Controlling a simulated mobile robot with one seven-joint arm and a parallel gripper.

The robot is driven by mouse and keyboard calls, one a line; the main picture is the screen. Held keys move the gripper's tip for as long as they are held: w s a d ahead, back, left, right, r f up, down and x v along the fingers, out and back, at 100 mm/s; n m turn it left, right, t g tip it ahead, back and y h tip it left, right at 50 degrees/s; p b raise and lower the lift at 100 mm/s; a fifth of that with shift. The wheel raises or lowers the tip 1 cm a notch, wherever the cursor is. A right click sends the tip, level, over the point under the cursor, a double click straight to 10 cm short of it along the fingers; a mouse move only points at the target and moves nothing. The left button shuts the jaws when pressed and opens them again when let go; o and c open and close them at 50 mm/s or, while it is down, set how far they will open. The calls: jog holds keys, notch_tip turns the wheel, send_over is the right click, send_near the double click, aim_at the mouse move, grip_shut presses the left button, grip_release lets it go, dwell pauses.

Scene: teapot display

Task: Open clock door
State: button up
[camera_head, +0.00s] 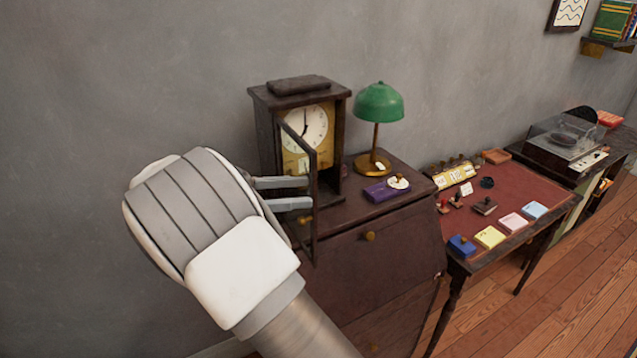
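The clock (263,130) is a dark wooden case with a round cream dial (303,128), standing on a dark cabinet. Its narrow framed door (315,235) stands ajar, swung outward from the left side of the case. A small brass knob (305,220) shows low on the door. My gripper (310,193) is at the door, its two grey fingers apart with a gap between them and nothing visible in it. The fingertips overlap the door's free edge in the picture, above the knob; I cannot tell whether they touch it.
A green lamp (379,103) and a purple box (380,192) stand right of the clock on the cabinet (350,215). A desk (530,190) with stamps and coloured pads stands further right, then a record player (562,140). Bare grey wall lies left of the clock.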

jog(key=shift+s+d+r, duration=0.15)
jog(key=shift+d+r, duration=0.35)
jog(key=shift+d, duration=0.25)
jog(key=shift+s+d+r, duration=0.1)
jog(key=shift+d+r, duration=0.4)
jog(key=shift+d, duration=0.3)
jog(key=shift+s+d+r, duration=0.15)
jog(key=shift+d+r, duration=0.35)
jog(key=shift+d, duration=0.25)
